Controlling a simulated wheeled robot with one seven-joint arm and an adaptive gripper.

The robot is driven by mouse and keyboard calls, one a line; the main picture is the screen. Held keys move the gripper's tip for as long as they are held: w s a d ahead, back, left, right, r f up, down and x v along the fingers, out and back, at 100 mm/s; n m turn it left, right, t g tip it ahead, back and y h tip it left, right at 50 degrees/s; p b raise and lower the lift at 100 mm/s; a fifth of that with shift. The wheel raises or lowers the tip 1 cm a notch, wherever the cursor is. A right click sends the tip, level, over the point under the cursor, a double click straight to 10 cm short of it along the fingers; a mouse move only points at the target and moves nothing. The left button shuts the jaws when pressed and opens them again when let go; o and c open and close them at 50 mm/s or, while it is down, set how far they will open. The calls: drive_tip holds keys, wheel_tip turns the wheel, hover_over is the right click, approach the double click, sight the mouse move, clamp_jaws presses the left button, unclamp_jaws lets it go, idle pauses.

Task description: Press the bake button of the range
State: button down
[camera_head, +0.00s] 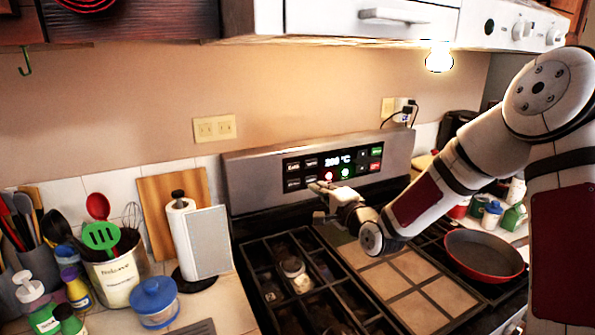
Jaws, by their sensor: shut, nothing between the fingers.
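The range (405,155) has a tilted steel backguard with a black control panel (374,181) in it. The panel shows a lit temperature display (338,160), a red light, a green light and small labelled buttons on both sides. The labels are too small to read, so I cannot tell which one is bake. My gripper (318,187) is shut and empty. It is at the lower left part of the panel, with its fingertips over the panel's lower edge. I cannot tell whether they touch it. The gripper hides part of the lower button row.
A red pan (485,255) sits on the right burners. A small jar (296,274) stands on the left grates. Left of the range are a paper towel holder (205,240), a blue-lidded jar (154,301) and a utensil crock (118,278). A white hood (340,20) hangs above.

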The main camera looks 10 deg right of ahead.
sight(293, 165)
drive_tip(key=shift+w+d+m, duration=0.15)
drive_tip(key=shift+m, duration=0.15)
drive_tip(key=x, duration=1.4)
drive_tip(key=shift+r, duration=0.25)
drive_tip(key=shift+w+f+b, duration=0.1)
drive_tip(key=shift+w+b, duration=0.35)
drive_tip(key=shift+b, duration=0.1)
drive_tip(key=shift+w+a, duration=0.2)
drive_tip(key=shift+r, duration=0.35)
drive_tip(key=shift+a+b, duration=0.1)
drive_tip(key=shift+b, duration=0.2)
